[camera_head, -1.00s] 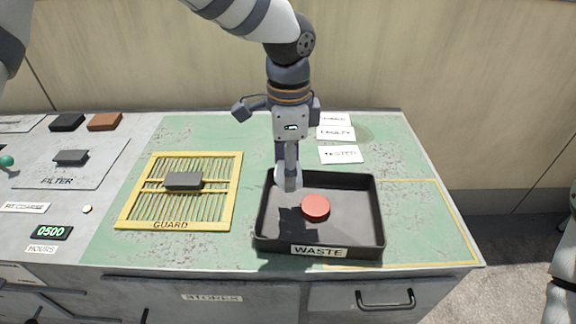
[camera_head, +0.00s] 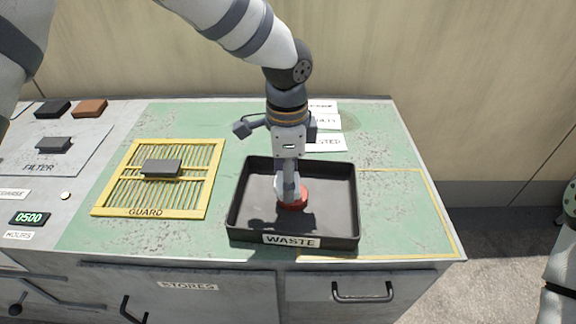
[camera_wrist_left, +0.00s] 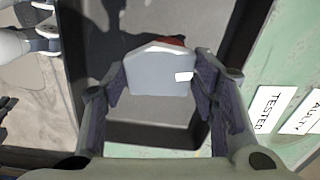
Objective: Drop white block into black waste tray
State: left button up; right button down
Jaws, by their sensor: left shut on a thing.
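The white block (camera_wrist_left: 160,75) is between the two fingers of my left gripper (camera_head: 290,188), which is shut on it. The block looks pale grey-white in the left wrist view and is largely hidden by the gripper in the head view. The black waste tray (camera_head: 341,232), labelled WASTE, sits on the green bench top. I cannot tell the height of the block above the floor of the tray. My right gripper is out of view.
A red disc (camera_head: 300,200) lies in the tray, partly hidden behind my left gripper. A yellow guard grille (camera_head: 211,178) with a dark block (camera_head: 161,168) on it is to the left. White labels (camera_head: 328,143) lie behind the tray. The bench right of the tray is clear.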

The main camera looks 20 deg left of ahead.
pick_arm(q)
jog(key=shift+r, duration=0.1)
jog(key=o, duration=0.7)
notch_tip(320, 180, up, 12)
